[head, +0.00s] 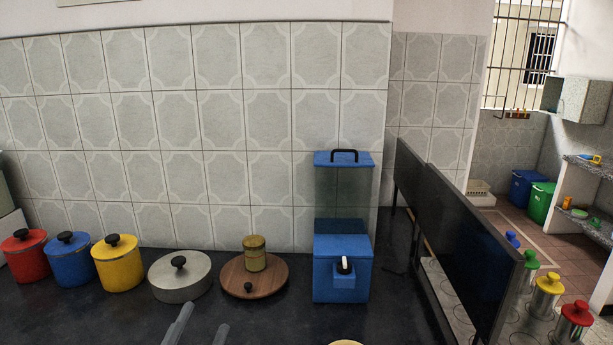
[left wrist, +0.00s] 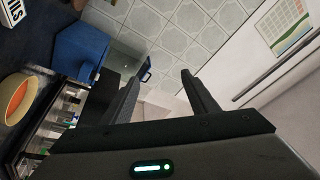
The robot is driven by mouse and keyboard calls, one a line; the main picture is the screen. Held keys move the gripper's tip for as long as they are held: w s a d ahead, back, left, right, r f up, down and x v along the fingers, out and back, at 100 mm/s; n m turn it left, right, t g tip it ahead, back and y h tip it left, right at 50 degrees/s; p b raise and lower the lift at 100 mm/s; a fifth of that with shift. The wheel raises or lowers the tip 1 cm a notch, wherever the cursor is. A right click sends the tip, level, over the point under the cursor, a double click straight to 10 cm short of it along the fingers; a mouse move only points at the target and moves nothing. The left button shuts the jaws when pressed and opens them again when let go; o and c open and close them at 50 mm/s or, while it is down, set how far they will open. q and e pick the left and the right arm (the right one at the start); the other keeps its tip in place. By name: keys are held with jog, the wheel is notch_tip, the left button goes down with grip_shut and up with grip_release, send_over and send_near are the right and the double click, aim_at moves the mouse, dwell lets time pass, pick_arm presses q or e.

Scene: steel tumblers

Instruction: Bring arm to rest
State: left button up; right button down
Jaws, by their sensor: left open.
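My left gripper (head: 203,322) shows at the bottom edge of the head view, its two grey fingers apart with nothing between them. It is in front of the steel pot and the round wooden board, over the dark counter. In the left wrist view its fingers (left wrist: 160,76) are also spread and empty, with tiled wall behind them. My right gripper is in neither view. Steel tumblers (head: 546,295) with coloured lids stand at the right of the head view, beyond a dark upright panel, away from the left gripper.
Red (head: 26,262), blue (head: 71,264) and yellow (head: 118,269) pots, a steel pot (head: 180,282), a wooden board (head: 233,285) with a brass-coloured jar (head: 255,259), and a blue dispenser (head: 341,280) line the counter. A dark panel (head: 463,235) rises at right.

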pick_arm(q)
jog(key=s+a+f+n+g+y, duration=0.2)
jog(key=s+a+f+n+g, duration=0.15)
jog(key=f, duration=0.65)
jog(key=s+a+f+n+g+y, duration=0.3)
jog(key=s+f+n+g, duration=0.15)
jog(key=f, duration=0.55)
jog(key=s+d+f+n+g+h, duration=0.1)
jog(key=s+f+g, duration=0.5)
jog(key=s, duration=0.4)
jog(key=s+d+f+n+g+h, duration=0.1)
jog(key=s+d+f+g, duration=0.15)
jog(key=s+f, duration=0.6)
notch_tip(320, 180, down, 22)
jog(key=w, duration=0.2)
jog(key=s+f, duration=0.5)
jog(key=f, duration=0.4)
jog(key=s+f, duration=0.5)
jog(key=f, duration=0.4)
jog(key=shift+s+d+f+m, duration=0.2)
jog(key=shift+f+m, duration=0.1)
jog(key=shift+m, duration=0.1)
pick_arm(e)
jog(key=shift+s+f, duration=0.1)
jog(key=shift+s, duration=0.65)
